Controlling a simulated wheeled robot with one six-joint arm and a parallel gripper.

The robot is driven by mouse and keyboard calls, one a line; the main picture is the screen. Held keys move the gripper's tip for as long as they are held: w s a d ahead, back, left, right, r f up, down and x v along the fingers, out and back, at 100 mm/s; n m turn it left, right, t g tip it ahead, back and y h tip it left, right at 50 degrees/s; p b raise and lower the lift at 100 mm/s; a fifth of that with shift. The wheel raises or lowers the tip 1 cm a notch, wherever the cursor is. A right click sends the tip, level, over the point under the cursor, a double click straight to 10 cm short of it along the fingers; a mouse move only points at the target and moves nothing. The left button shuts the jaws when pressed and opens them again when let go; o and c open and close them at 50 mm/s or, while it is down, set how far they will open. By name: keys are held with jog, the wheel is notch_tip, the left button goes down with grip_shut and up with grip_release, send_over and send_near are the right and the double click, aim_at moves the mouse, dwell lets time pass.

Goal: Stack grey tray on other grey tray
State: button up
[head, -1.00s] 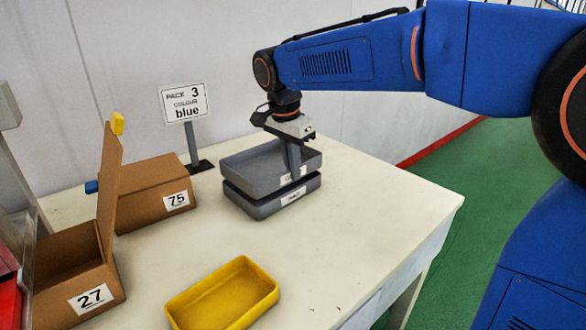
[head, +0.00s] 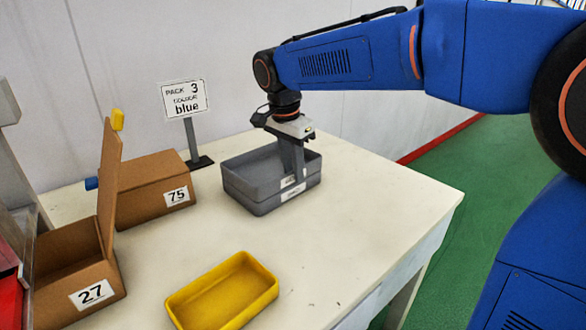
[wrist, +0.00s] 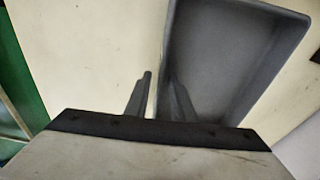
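Two grey trays sit one on the other on the table in the head view. The upper grey tray (head: 250,170) rests on the lower grey tray (head: 266,208), with their sides lined up and no clear gap. Both carry white labels on the near right side. My gripper (head: 292,172) is at the right side of the upper tray, pointing down. In the wrist view its fingers (wrist: 160,95) straddle the tray's wall, one inside and one outside. A strip of table shows between the outer finger and the wall, so it looks slightly open. The lower tray is hidden in the wrist view.
A yellow tray (head: 172,304) lies at the table's front. Brown boxes marked 75 (head: 140,176) and 27 (head: 75,262) stand at the left. A sign (head: 185,99) on a post stands behind the trays. The table's right part is clear.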

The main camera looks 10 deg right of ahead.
notch_tip(320, 180, up, 13)
jog(key=s+a, duration=0.1)
jog(key=shift+a, duration=0.2)
jog(key=shift+s, duration=0.1)
dwell(0.4)
